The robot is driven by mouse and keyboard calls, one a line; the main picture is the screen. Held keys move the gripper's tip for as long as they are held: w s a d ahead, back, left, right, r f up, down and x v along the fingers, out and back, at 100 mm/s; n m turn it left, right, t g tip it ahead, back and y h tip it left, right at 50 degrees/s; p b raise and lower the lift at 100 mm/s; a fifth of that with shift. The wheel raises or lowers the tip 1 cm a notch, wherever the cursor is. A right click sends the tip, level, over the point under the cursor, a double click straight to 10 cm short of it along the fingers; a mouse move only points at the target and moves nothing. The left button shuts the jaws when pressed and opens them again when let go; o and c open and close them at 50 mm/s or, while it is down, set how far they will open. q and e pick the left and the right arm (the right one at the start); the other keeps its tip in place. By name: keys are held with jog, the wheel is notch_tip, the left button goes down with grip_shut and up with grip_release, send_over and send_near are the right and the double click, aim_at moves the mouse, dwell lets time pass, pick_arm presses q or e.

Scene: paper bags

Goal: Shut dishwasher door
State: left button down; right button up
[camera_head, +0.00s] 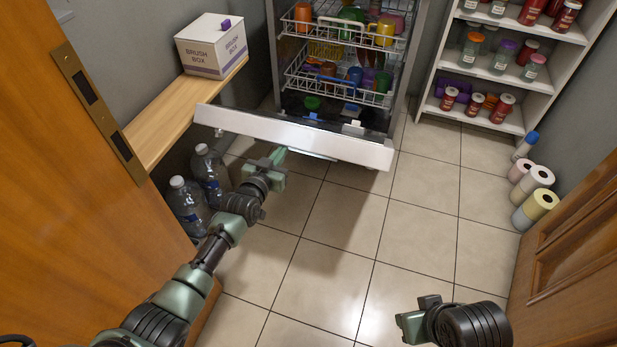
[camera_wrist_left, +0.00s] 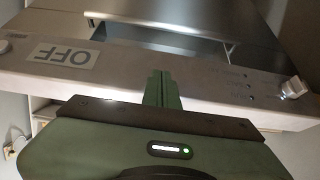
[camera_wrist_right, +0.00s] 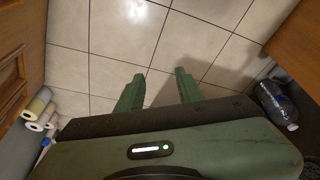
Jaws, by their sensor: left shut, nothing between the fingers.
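The dishwasher (camera_head: 345,60) stands open at the back, with its racks of colourful dishes showing. Its door (camera_head: 300,133) is lowered, its pale edge towards me. In the left wrist view the door (camera_wrist_left: 115,78) shows an OFF label and a knob. My left gripper (camera_head: 281,156) is shut and empty, at the near side of the door's edge, left of its middle. Its fingertips (camera_wrist_left: 160,78) overlap the door panel in the left wrist view; I cannot tell if they touch. My right gripper (camera_head: 402,316) is low on the right, over the floor. Its fingers (camera_wrist_right: 158,88) are apart and empty.
A wooden bench (camera_head: 180,118) with a white brush box (camera_head: 212,48) is left of the dishwasher. Water bottles (camera_head: 188,203) stand below it. Shelves (camera_head: 490,85) of jars and paper rolls (camera_head: 536,208) are on the right. The tiled floor in the middle is clear.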

aim_at(287, 126)
pick_arm(q)
jog(key=w+r, duration=0.1)
jog(key=r, duration=0.1)
jog(key=w+d+r+p, duration=0.1)
jog(key=w+r, duration=0.1)
jog(key=shift+w+r, duration=0.2)
jog(key=shift+r, duration=0.2)
jog(key=shift+w+d+r, duration=0.25)
jog(key=shift+w+r, duration=0.4)
jog(key=shift+r, duration=0.05)
jog(key=shift+w+d+r, duration=0.1)
jog(key=shift+w+r, duration=0.1)
jog(key=shift+r, duration=0.05)
pick_arm(e)
jog(key=shift+w+f, duration=0.4)
jog(key=shift+f, duration=0.15)
pick_arm(q)
jog(key=shift+s, duration=0.1)
pick_arm(e)
jog(key=shift+r, duration=0.1)
